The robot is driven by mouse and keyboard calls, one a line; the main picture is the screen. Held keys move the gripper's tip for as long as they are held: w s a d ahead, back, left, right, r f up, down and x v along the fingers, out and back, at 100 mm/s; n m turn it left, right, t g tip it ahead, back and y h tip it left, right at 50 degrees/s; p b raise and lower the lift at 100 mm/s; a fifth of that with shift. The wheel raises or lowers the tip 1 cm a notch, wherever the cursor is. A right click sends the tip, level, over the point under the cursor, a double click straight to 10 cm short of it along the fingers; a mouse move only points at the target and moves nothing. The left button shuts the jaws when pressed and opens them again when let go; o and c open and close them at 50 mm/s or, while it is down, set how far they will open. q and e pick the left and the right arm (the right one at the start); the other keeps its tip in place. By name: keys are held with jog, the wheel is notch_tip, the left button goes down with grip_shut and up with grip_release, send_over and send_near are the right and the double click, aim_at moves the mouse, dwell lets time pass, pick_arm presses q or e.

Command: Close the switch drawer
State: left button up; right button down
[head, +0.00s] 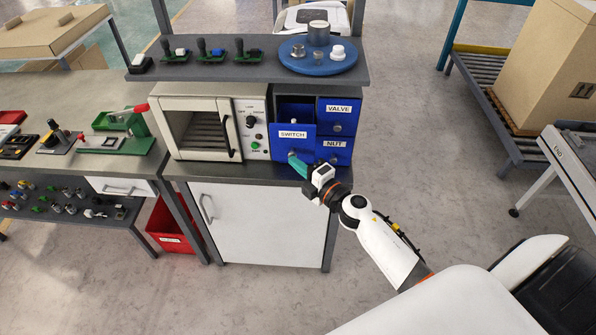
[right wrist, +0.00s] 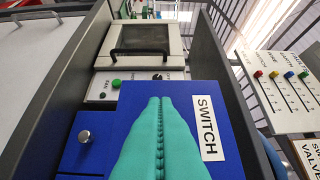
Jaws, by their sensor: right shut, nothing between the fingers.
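The switch drawer (head: 290,143) is a blue drawer with a white SWITCH label, in the blue drawer cabinet on the bench. In the head view it stands out from the cabinet, with its open top showing behind the front. The SWITCH label also shows on the blue drawer front (right wrist: 196,95) in the right wrist view. My right gripper (head: 294,160), with teal fingers, is shut and empty at the lower part of this front. In the right wrist view its fingers (right wrist: 160,100) overlap the front; I cannot tell whether they touch it. My left gripper is not in view.
The VALVE drawer (head: 338,116) and NUT drawer (head: 334,153) sit to the right, apparently closed. A small oven (head: 198,122) stands left of the drawers. A shelf (head: 240,72) above carries a blue round tray (head: 318,66) and several small parts.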

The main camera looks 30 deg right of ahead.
jog(key=w+d+b, duration=0.1)
jog(key=w+d, duration=0.1)
jog(key=w, duration=0.1)
jog(key=w+d+b, duration=0.1)
jog(key=w+d, duration=0.1)
jog(key=w, duration=0.1)
jog(key=w+d+b, duration=0.1)
jog(key=w+d, duration=0.1)
jog(key=w, duration=0.2)
jog(key=shift+d+f, duration=0.1)
jog(key=shift+d, duration=0.05)
jog(key=shift+d+r, duration=0.1)
jog(key=shift+r, duration=0.25)
jog(key=shift+r, duration=0.1)
